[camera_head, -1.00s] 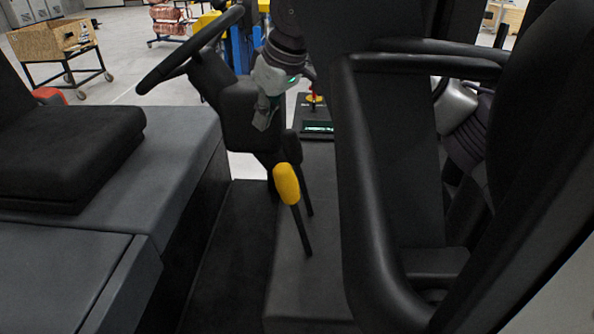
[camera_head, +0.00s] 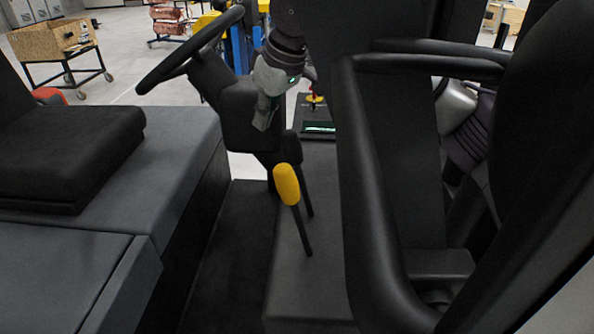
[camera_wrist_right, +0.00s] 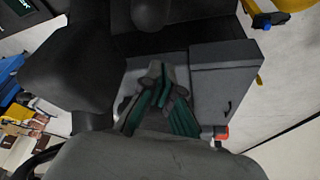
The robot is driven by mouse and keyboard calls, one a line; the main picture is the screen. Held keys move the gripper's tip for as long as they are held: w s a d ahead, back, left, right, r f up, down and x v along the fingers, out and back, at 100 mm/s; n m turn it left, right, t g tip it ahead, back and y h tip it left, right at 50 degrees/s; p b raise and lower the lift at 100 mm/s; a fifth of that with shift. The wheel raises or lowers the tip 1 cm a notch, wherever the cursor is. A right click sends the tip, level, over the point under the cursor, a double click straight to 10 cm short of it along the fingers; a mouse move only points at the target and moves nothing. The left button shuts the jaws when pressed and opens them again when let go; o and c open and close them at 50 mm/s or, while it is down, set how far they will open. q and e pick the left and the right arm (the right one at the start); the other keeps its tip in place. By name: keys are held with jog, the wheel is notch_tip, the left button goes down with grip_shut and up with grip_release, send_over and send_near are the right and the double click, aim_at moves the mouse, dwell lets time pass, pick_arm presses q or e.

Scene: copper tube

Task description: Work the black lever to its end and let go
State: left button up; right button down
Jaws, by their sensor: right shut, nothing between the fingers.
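The black lever (camera_head: 306,190) stands on the dark console, just behind a lever with a yellow grip (camera_head: 287,185). Its dark upper end is hard to separate from the black steering column behind it. My right gripper (camera_head: 262,118) points down above and left of the lever's upper end, in front of the steering column. It is shut and empty and looks apart from the lever. In the right wrist view its green-padded fingers (camera_wrist_right: 156,78) are together. A dark rounded knob shows at that view's top; I cannot tell which lever it belongs to. My left gripper is not in view.
The steering wheel (camera_head: 190,50) is left of my right gripper. A black seat (camera_head: 65,150) is at the left. A black tubular armrest frame (camera_head: 365,190) stands close on the right. A small panel with a red-and-yellow button (camera_head: 314,99) is behind the levers.

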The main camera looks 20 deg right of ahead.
aim_at(297, 137)
jog(key=shift+f, duration=0.15)
jog(key=shift+f+b, duration=0.95)
jog(key=shift+f, duration=1.7)
jog(key=shift+d, duration=0.1)
jog(key=shift+s+d+p, duration=0.15)
jog(key=shift+s+d, duration=0.2)
jog(key=shift+d, duration=0.45)
jog(key=shift+s+d+p, duration=0.15)
jog(key=shift+s+d, duration=0.25)
jog(key=shift+d, duration=0.45)
jog(key=shift+s+d+p, duration=0.15)
jog(key=shift+s+d, duration=0.2)
jog(key=shift+d, duration=0.45)
jog(key=shift+a, duration=0.1)
jog(key=w+a+p, duration=0.2)
jog(key=w+a, duration=0.1)
jog(key=a, duration=0.5)
jog(key=shift+w, duration=0.3)
